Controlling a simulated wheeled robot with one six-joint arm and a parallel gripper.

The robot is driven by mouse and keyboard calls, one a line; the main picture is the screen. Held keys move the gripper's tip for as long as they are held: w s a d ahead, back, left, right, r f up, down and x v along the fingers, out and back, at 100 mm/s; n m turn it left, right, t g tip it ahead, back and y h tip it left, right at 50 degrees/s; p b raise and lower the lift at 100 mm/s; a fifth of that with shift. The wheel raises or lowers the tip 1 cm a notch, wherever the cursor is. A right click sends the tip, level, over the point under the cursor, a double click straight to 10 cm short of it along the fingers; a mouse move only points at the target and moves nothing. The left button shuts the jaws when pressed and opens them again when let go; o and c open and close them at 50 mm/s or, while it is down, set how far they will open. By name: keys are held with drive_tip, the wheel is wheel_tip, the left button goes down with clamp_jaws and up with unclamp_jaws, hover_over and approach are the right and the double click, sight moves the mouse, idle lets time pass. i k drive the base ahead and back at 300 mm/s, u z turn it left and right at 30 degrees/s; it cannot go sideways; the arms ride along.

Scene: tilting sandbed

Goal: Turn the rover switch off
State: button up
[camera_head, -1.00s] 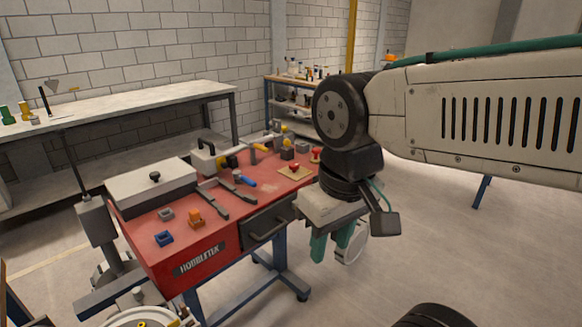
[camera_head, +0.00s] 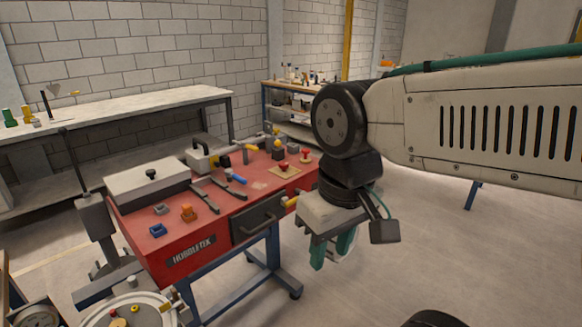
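My gripper (camera_head: 332,250) hangs pointing down in front of the right end of the red workbench. Its two green fingers are apart with a gap between them, and I see nothing held. A pale round part shows partly behind the fingers; I cannot tell what it is. No switch can be clearly picked out as the rover switch. A red-topped knob (camera_head: 283,165) stands on a small wooden plate on the bench, and another red knob (camera_head: 305,155) is near the bench's right edge.
The red workbench (camera_head: 150,258) carries a grey lidded box (camera_head: 148,186), tools and small coloured blocks. A round dial-like apparatus (camera_head: 130,312) is at the lower left. A long pale table (camera_head: 120,107) runs along the wall. The floor at right is largely open.

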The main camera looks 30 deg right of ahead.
sight(283, 166)
drive_tip(key=k, duration=1.05)
drive_tip(key=z, duration=0.65)
drive_tip(key=i, duration=0.55)
drive_tip(key=z, duration=0.6)
drive_tip(key=i, duration=0.85)
drive_tip(key=u, duration=0.8)
drive_tip(key=i, duration=0.7)
drive_tip(key=u, duration=0.8)
